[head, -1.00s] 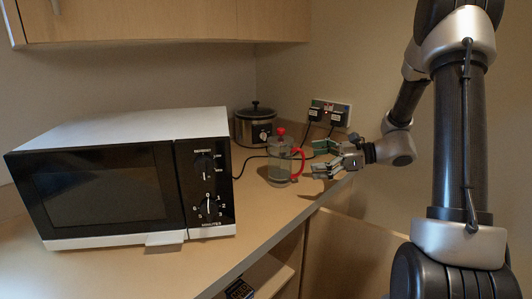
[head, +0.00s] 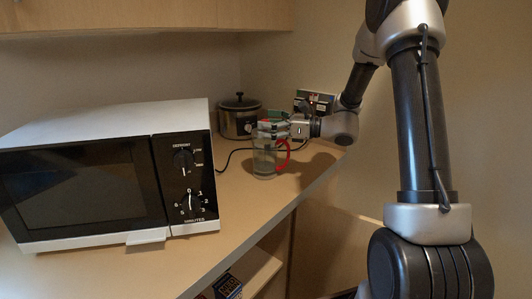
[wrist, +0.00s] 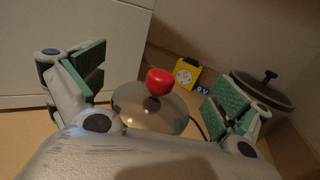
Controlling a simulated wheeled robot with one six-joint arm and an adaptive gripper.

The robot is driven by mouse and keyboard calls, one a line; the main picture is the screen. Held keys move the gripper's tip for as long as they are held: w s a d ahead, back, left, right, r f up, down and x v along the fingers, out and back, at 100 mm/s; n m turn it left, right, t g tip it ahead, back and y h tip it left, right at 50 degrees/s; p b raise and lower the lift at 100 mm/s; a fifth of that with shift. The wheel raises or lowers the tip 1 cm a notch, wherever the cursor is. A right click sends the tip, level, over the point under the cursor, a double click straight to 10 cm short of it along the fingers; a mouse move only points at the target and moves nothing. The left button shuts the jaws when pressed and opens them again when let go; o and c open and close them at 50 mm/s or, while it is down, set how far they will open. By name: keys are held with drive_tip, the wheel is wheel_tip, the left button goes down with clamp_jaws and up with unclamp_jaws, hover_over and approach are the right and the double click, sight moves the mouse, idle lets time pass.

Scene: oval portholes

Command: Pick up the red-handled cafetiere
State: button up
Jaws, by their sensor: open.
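The cafetiere (head: 264,162) stands upright on the worktop, with a clear glass body and a red handle (head: 284,155) on its right side. In the wrist view its round metal lid (wrist: 150,112) and red knob (wrist: 160,82) show between my fingers. My gripper (head: 268,130) is open at the height of the cafetiere's top, its fingers reaching across the lid from the right. In the head view the fingers hide most of the lid. The wrist view shows one green-padded finger on each side of the lid, with gaps. The handle is hidden in the wrist view.
A white and black microwave (head: 105,180) stands to the left on the worktop (head: 225,225). A slow cooker (head: 238,117) with a dark lid stands behind the cafetiere. A cable runs along the worktop behind it. The worktop's front edge lies to the right.

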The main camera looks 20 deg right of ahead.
drive_tip(key=c, duration=1.9)
